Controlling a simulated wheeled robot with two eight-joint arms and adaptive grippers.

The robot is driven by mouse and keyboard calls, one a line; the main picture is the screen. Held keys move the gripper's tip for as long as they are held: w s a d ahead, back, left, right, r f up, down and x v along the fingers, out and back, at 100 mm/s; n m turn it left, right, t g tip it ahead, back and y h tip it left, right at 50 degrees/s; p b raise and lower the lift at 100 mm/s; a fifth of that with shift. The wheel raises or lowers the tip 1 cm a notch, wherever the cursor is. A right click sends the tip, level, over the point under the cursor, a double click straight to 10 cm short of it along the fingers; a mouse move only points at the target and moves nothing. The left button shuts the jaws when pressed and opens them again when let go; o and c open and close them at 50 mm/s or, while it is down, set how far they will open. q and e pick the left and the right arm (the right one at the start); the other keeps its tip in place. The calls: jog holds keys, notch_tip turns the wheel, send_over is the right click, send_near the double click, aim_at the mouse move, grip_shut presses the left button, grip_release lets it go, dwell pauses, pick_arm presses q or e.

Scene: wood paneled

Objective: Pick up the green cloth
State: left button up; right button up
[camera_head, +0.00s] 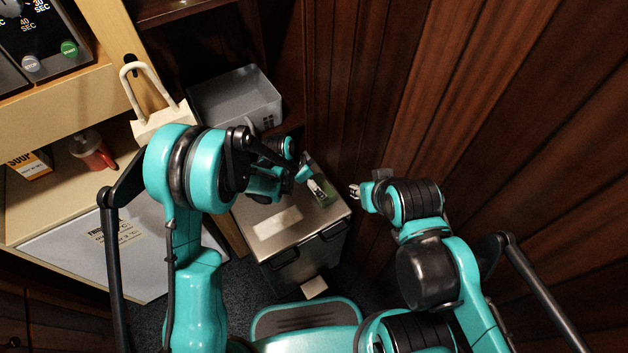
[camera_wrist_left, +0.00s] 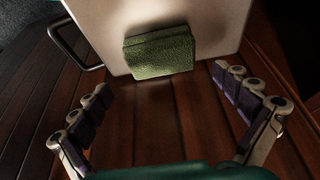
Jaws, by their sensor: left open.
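The green cloth (camera_wrist_left: 160,52) is a folded textured block. In the left wrist view it lies at the edge of a pale cabinet top (camera_wrist_left: 200,15). My left gripper (camera_wrist_left: 161,88) is open, its two fingers spread wide on either side below the cloth, with nothing between them. In the head view the cloth (camera_head: 328,192) is a small green patch on the cabinet top (camera_head: 320,226), partly hidden by my left gripper (camera_head: 314,184). My right gripper (camera_head: 355,191) is to the right, beside the cabinet, too small to read its jaws.
A wood-paneled wall (camera_head: 450,110) stands close on the right. A grey bin (camera_head: 235,95) is behind the cabinet. A dark handle (camera_wrist_left: 77,45) juts from the cabinet.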

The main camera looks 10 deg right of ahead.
aim_at(321, 187)
pick_arm(q)
jog(key=b+x, duration=0.1)
jog(key=x, duration=0.2)
jog(key=shift+s, duration=0.1)
jog(key=b+x, duration=0.1)
jog(key=x, duration=0.1)
jog(key=b+x, duration=0.1)
jog(key=x, duration=0.2)
jog(key=shift+w+d, duration=0.2)
jog(key=shift+w, duration=0.05)
jog(key=shift+r, duration=0.1)
jog(key=shift+c, duration=0.6)
jog(key=c, duration=0.7)
